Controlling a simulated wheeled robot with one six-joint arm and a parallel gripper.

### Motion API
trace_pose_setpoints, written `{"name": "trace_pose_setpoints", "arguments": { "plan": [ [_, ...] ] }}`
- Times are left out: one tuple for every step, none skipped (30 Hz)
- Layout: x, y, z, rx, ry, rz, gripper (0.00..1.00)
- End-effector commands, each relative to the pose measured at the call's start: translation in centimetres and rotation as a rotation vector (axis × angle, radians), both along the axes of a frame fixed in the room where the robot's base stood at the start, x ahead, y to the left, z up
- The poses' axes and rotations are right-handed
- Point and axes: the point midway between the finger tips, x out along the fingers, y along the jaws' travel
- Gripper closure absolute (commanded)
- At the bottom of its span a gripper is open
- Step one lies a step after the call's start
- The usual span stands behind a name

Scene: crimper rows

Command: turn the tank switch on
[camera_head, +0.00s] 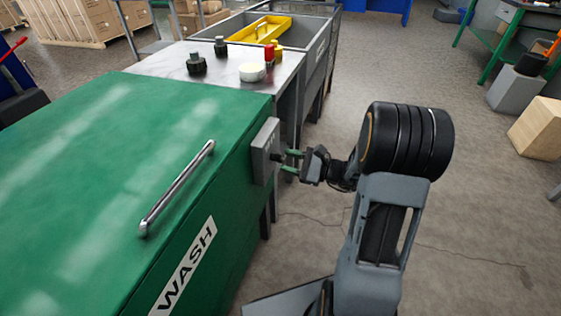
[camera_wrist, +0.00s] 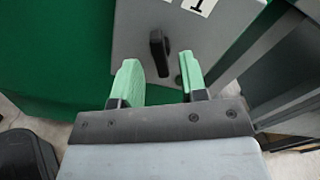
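The tank is a green box marked WASH (camera_head: 190,262) with a chrome handle on its lid. A grey switch box (camera_head: 263,150) is fixed on its right end; it also shows in the wrist view (camera_wrist: 200,38), with a label reading 1. A black switch lever (camera_wrist: 159,53) stands on the box face, tilted slightly from upright in the wrist view. My gripper (camera_head: 288,161) is at the box face. Its green fingers (camera_wrist: 158,80) are apart, with the lever between and just beyond their tips. I cannot tell whether either finger touches the lever.
Behind the tank is a metal table (camera_head: 222,84) with dark knobbed parts, a white round tin (camera_head: 252,72) and a red bottle. A grey sink with a yellow tray (camera_head: 260,29) stands beyond. The floor right of my arm is mostly clear up to a cardboard box (camera_head: 537,131).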

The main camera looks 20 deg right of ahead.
Motion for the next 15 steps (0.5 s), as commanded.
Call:
{"name": "trace_pose_setpoints", "arguments": {
  "plan": [
    [0.4, 0.6, -0.1, -0.001, -0.001, 0.002, 0.61],
    [0.6, 0.9, -0.1, -0.001, 0.0, 0.003, 0.61],
    [0.9, 1.2, -0.1, -0.001, -0.002, 0.002, 0.61],
    [1.0, 1.4, -0.1, -0.001, -0.002, 0.002, 0.61],
    [1.2, 1.6, -0.1, -0.001, -0.002, 0.002, 0.61],
    [1.3, 1.9, 0.0, -0.001, -0.002, 0.002, 0.61],
    [1.5, 2.0, 0.0, -0.002, -0.001, 0.001, 0.61],
    [1.5, 2.1, 0.0, -0.002, -0.001, 0.001, 0.61],
    [1.6, 2.3, 0.0, -0.002, -0.001, 0.001, 0.61],
    [1.7, 2.3, 0.0, -0.001, 0.0, -0.001, 0.61],
    [1.7, 2.4, 0.0, -0.001, 0.0, -0.001, 0.61],
    [1.8, 2.4, 0.0, -0.001, 0.0, -0.001, 0.61],
    [1.8, 2.4, 0.0, -0.001, 0.0, -0.001, 0.61],
    [1.8, 2.5, 0.0, -0.001, 0.0, -0.001, 0.61],
    [1.8, 2.5, 0.0, -0.001, 0.0, -0.001, 0.61]
  ]
}}
